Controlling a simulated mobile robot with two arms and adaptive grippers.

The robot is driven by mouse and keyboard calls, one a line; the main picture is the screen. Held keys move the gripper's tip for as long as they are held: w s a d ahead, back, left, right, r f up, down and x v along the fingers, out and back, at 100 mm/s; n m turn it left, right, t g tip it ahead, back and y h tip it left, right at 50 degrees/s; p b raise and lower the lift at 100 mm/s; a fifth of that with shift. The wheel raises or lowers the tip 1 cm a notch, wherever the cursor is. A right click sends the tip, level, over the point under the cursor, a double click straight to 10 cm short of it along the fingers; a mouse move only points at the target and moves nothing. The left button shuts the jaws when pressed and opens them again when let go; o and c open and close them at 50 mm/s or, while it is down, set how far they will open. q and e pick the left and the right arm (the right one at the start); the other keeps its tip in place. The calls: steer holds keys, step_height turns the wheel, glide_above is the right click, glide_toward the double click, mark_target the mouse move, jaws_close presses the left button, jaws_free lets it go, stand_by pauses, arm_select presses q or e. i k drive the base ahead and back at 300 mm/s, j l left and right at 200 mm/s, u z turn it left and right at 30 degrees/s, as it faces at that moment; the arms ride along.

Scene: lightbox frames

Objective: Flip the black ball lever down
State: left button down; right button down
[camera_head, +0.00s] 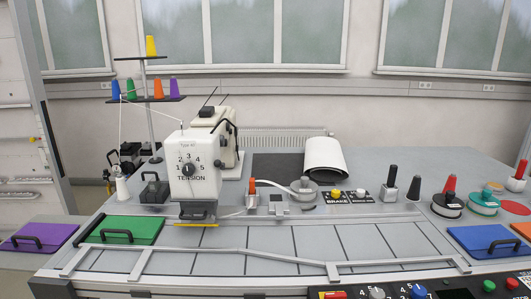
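Which of these is the black ball lever I cannot tell for certain. Neither of my grippers shows in the head view.
A thread stand (150,98) with coloured cones rises behind the unit at left. Red-topped and green-topped posts (448,190) stand at right. Purple, green (124,230) and blue (488,240) lids lie around the table. A metal rail frame (250,254) crosses the front, above a control panel (400,290).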

mark_target(217, 164)
steer(key=i+u, duration=0.15)
steer(key=u, duration=0.25)
steer(key=i+u, duration=0.2)
steer(key=u, duration=0.15)
steer(key=i+u, duration=0.2)
steer(key=u, duration=0.2)
